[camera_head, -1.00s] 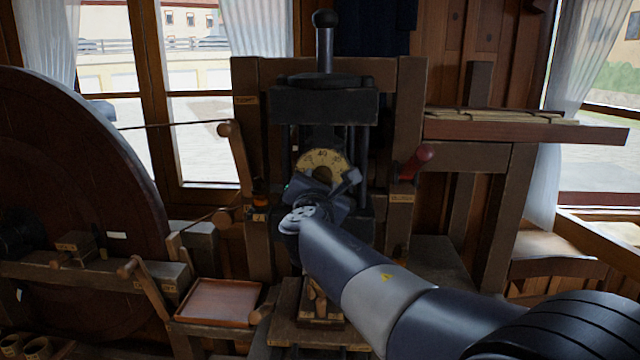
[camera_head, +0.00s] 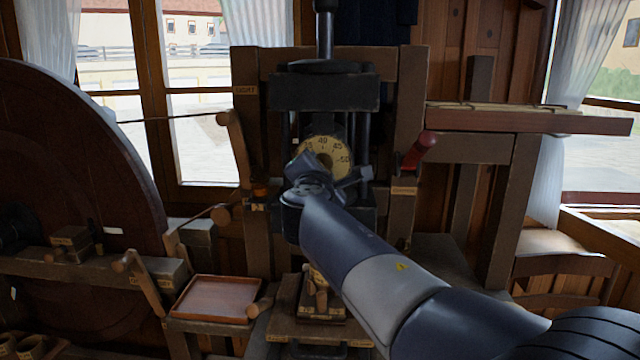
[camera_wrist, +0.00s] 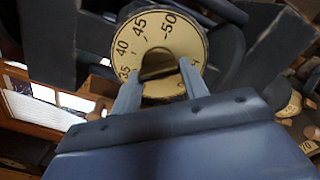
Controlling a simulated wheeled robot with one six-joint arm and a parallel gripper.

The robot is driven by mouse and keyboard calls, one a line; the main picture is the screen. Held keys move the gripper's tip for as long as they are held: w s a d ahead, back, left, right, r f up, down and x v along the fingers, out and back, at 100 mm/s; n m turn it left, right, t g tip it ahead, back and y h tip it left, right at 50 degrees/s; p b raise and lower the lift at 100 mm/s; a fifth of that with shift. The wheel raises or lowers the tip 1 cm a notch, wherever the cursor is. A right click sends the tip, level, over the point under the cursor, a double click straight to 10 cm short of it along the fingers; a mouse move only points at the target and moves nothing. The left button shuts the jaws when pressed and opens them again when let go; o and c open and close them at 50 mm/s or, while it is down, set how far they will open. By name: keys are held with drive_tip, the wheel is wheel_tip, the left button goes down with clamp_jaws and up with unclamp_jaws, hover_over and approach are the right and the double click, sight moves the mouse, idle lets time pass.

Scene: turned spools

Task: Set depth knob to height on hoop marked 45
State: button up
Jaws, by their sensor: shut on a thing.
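The depth knob has a pale ring-shaped dial (camera_head: 327,150) on the dark press head, with 40, 45 and 50 readable. In the wrist view the dial (camera_wrist: 198,45) reads 35, 40, 45 and 50 along its rim. My gripper (camera_wrist: 158,76) is shut on the knob's middle, one finger on each side, in front of the dial's lower part. In the head view my wrist hides the dial's lower left and the fingertips. The only 45 I can read is on this dial; I cannot make out a separate hoop marked 45.
A red-handled lever (camera_head: 420,150) is right of the press, and a wooden lever (camera_head: 236,150) is left. A large dark wheel (camera_head: 80,190) fills the left side. A red-brown tray (camera_head: 217,299) sits low at left. A loaded shelf (camera_head: 520,121) stands right.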

drive_tip(key=shift+r+m+b, duration=0.15)
drive_tip(key=shift+m+b, duration=6.05)
drive_tip(key=shift+m, duration=1.7)
drive_tip(key=o, duration=1)
drive_tip(key=shift+r, duration=0.1)
drive_tip(key=s+b, duration=0.2)
drive_tip(key=s, duration=0.8)
drive_tip(key=shift+s+a, duration=0.15)
drive_tip(key=shift+s, duration=0.25)
